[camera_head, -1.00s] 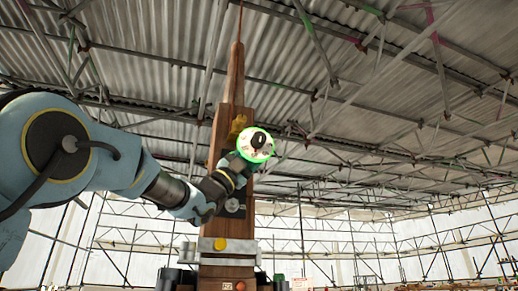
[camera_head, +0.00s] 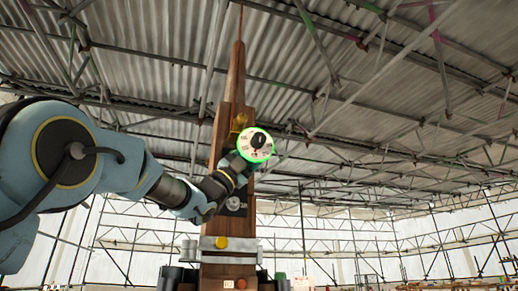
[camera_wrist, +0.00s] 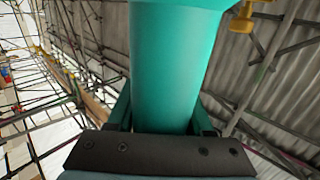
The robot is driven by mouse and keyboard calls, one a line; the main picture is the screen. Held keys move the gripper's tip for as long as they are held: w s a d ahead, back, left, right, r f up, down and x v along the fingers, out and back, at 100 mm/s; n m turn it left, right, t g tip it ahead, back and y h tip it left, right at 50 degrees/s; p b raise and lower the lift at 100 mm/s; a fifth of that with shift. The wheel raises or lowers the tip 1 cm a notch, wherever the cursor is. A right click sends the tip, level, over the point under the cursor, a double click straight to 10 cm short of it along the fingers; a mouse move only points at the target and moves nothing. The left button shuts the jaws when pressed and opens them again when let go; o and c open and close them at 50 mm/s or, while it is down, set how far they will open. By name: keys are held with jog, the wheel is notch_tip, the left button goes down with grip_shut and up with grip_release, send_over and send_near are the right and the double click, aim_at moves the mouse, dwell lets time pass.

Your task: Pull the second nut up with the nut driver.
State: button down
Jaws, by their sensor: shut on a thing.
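The nut driver (camera_head: 255,145) shows in the head view as a green-ringed end with a white dial face, in front of the wooden spire (camera_head: 222,150). In the wrist view it is a wide teal cylinder (camera_wrist: 178,60) between the jaws. My gripper (camera_wrist: 163,118) is shut on it. A yellow brass-coloured fitting (camera_head: 238,122) shows on the spire just above and left of the driver. A similar piece (camera_wrist: 242,18) shows at the upper right in the wrist view. The driver's working end and the second nut are hidden, so I cannot tell whether they touch.
A pale band (camera_head: 230,256) with a yellow knob (camera_head: 221,242) crosses the spire below the driver. A dark plate (camera_head: 236,205) sits on the spire above it. Scaffold tubes and a corrugated roof surround the spire. Open space lies to its right.

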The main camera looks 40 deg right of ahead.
jog(key=shift+w+d+t, duration=0.1)
jog(key=shift+w+t, duration=0.2)
jog(key=shift+w, duration=0.3)
dwell(1.6)
